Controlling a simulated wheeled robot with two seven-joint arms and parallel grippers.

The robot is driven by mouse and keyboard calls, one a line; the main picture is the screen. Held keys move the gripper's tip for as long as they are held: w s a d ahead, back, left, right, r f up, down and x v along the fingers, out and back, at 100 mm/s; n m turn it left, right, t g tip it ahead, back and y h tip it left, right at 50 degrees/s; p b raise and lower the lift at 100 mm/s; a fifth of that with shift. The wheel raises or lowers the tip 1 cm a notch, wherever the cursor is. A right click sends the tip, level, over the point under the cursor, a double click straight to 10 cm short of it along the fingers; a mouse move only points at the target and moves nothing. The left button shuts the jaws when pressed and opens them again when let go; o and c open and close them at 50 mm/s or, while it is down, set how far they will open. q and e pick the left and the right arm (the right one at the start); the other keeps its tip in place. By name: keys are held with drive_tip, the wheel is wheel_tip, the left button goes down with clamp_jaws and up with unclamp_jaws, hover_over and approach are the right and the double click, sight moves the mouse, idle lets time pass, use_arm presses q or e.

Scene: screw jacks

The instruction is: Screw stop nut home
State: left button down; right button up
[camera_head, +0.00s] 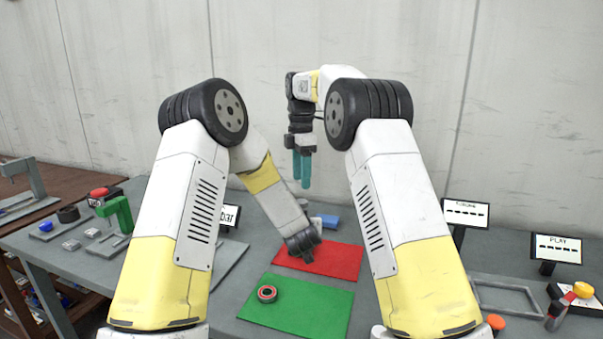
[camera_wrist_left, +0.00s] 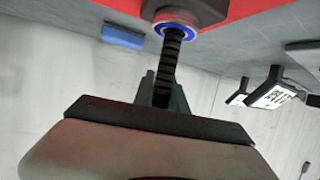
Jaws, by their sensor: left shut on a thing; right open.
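My left gripper (camera_head: 303,246) is low over the red mat (camera_head: 345,262). In the left wrist view it is shut on a dark threaded screw (camera_wrist_left: 170,58). The screw's far end meets a round piece with a blue ring (camera_wrist_left: 175,27), beside a grey body; whether it is threaded in I cannot tell. A red ring with a dark centre (camera_head: 267,293), which looks like a nut, lies on the green mat (camera_head: 310,312), apart from both grippers. My right gripper (camera_head: 302,170), with teal fingers, is open and empty, raised above the table. My left fingertips are mostly hidden.
A blue block (camera_head: 331,222) lies behind the red mat. At left stand a green stand (camera_head: 119,212) and small parts. The wall rises behind the table.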

sight(301, 201)
drive_tip(key=n, duration=0.6)
drive_tip(key=shift+r, duration=0.25)
drive_tip(key=n, duration=0.4)
drive_tip(key=shift+r, duration=0.15)
drive_tip(key=shift+f, duration=4.05)
clamp_jaws()
drive_tip(key=shift+m, duration=1.5)
